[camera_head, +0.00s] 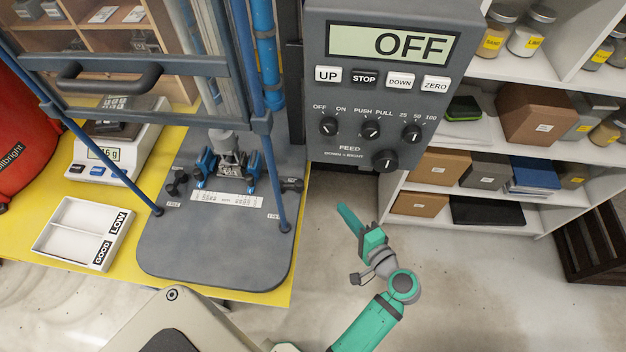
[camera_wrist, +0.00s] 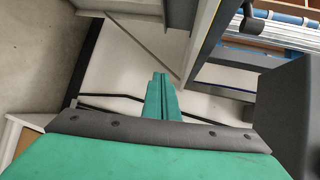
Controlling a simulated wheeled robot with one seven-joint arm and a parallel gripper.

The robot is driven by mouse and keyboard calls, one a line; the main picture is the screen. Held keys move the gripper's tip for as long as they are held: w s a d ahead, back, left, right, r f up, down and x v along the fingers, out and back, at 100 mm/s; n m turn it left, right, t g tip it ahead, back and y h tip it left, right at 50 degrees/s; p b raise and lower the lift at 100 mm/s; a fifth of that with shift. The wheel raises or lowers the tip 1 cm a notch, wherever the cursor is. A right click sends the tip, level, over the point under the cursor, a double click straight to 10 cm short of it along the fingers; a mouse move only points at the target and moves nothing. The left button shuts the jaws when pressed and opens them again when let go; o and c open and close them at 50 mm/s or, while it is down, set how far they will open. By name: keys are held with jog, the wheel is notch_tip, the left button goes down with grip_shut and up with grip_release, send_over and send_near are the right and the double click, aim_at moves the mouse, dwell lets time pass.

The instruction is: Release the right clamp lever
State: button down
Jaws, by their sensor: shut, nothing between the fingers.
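A small fixture with two blue clamps stands on the grey machine base (camera_head: 205,245). The right blue clamp (camera_head: 250,172) is beside the metal middle part, with a dark lever-like piece (camera_head: 292,184) farther right, near a blue post. The left blue clamp (camera_head: 206,165) has a similar dark piece (camera_head: 177,183) at its left. Whether the levers are locked is too small to tell. My green gripper (camera_head: 343,208) is shut and empty, to the right of the base and apart from it, below the control box. Its closed fingers also show in the wrist view (camera_wrist: 160,78).
The control box (camera_head: 385,85) reads OFF above my gripper. A raised guard frame with a handle (camera_head: 125,70) is over the base, with blue posts (camera_head: 272,170) coming down. A scale (camera_head: 115,150) and white tray (camera_head: 85,232) are at left, shelves (camera_head: 500,205) at right.

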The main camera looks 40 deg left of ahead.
aim_at(289, 186)
notch_tip(289, 186, up, 12)
jog(key=n+g+y, duration=0.3)
jog(key=n+g, duration=0.2)
jog(key=g, duration=0.2)
jog(key=shift+w+a+r+n+y, duration=0.2)
jog(key=shift+w+a+n+y, duration=0.1)
jog(key=shift+w+y, duration=0.15)
jog(key=s+a, duration=0.4)
jog(key=a, duration=0.4)
jog(key=shift+s+a, duration=0.15)
jog(key=shift+a, duration=0.05)
jog(key=shift+s+f, duration=0.1)
